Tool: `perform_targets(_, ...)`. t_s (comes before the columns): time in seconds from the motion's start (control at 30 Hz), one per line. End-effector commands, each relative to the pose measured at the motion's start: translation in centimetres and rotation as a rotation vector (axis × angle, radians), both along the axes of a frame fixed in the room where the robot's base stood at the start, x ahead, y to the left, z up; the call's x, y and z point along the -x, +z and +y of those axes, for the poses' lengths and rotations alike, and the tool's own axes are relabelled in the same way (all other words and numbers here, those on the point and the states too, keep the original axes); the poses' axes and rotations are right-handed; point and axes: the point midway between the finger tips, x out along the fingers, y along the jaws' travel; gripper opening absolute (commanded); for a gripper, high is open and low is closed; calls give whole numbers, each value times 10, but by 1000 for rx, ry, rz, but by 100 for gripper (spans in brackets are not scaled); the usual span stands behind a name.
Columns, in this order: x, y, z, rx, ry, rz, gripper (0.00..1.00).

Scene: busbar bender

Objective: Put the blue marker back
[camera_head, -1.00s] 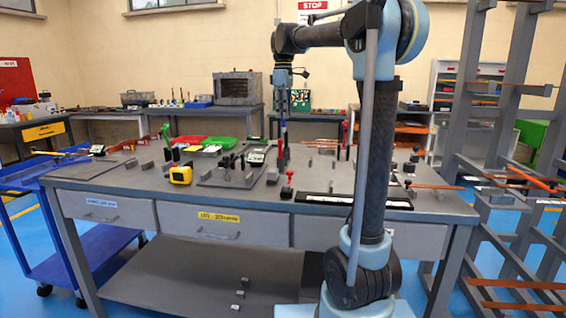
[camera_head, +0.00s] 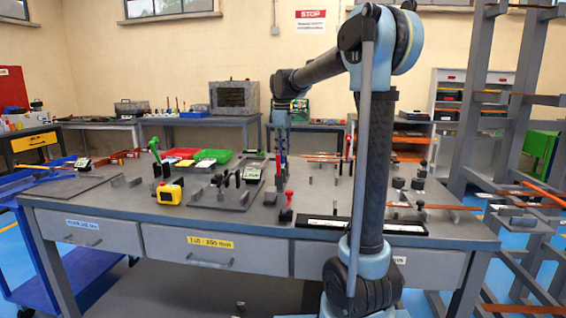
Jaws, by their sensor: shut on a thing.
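My gripper (camera_head: 281,124) points down over the middle of the grey workbench (camera_head: 130,208). It is shut on a slim, upright blue marker (camera_head: 282,142), which hangs below the fingers. The marker is small in this view, and its lower end merges with dark parts behind it, so I cannot tell whether it touches anything. A red-topped tool (camera_head: 288,200) stands in front of it near the bench's front edge.
A yellow tape measure (camera_head: 169,193) and a dark fixture plate (camera_head: 226,196) lie left of my gripper. Red and green trays (camera_head: 213,156) sit farther back. A long black-and-white strip (camera_head: 322,223) lies at the front. A grey rack (camera_head: 480,110) stands at right.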

Motion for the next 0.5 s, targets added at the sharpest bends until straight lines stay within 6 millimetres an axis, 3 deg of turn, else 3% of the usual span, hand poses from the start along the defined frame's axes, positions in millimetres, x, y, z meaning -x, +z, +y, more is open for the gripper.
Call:
perform_targets(0.3, 1, -36, 1, 0, 2, 0, 0)
perform_targets(0.5, 1, -41, 1, 0, 2, 0, 0)
